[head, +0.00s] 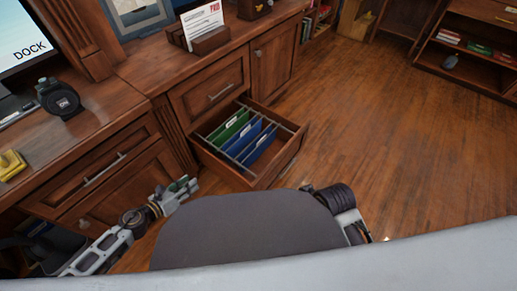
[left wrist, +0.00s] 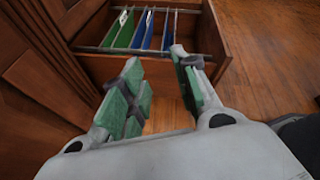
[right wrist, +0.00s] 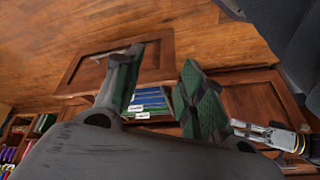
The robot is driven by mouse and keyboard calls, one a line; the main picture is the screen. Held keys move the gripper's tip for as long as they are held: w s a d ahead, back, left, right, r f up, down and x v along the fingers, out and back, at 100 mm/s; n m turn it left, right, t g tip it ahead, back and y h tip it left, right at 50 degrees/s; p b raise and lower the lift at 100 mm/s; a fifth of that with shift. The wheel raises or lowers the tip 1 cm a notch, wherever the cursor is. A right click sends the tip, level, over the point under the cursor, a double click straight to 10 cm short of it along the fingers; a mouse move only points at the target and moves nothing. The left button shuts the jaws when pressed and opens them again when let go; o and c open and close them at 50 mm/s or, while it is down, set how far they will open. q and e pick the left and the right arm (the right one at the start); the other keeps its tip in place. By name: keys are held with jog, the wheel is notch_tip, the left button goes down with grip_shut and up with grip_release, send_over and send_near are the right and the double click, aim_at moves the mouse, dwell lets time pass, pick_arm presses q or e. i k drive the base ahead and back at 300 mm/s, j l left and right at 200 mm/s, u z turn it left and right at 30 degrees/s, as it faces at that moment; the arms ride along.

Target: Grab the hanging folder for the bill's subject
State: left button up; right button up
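An open drawer (head: 284,161) holds hanging folders with white label tabs: a green folder (head: 228,126) at the left and blue folders (head: 259,146) to its right. The tab writing is too small to read. A printed paper (head: 203,21), perhaps the bill, stands in a wooden holder on the counter. My left gripper (head: 183,189) is open and empty, left of the drawer; in the left wrist view the folders (left wrist: 147,29) lie beyond its fingers. My right gripper (right wrist: 158,72) is open and empty in its wrist view, with the folders (right wrist: 150,97) beyond; the head view mostly hides it.
The counter with cabinets runs along the left, carrying a monitor (head: 28,37), a black round device (head: 58,98) and a yellow object (head: 11,164). A bookcase (head: 471,72) stands at the back right. The wood floor (head: 385,130) right of the drawer is clear.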

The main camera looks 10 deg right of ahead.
aim_at(258, 146)
jog(key=i+l, duration=0.35)
jog(key=l, duration=0.2)
jog(key=i+l, duration=0.35)
jog(key=l, duration=0.15)
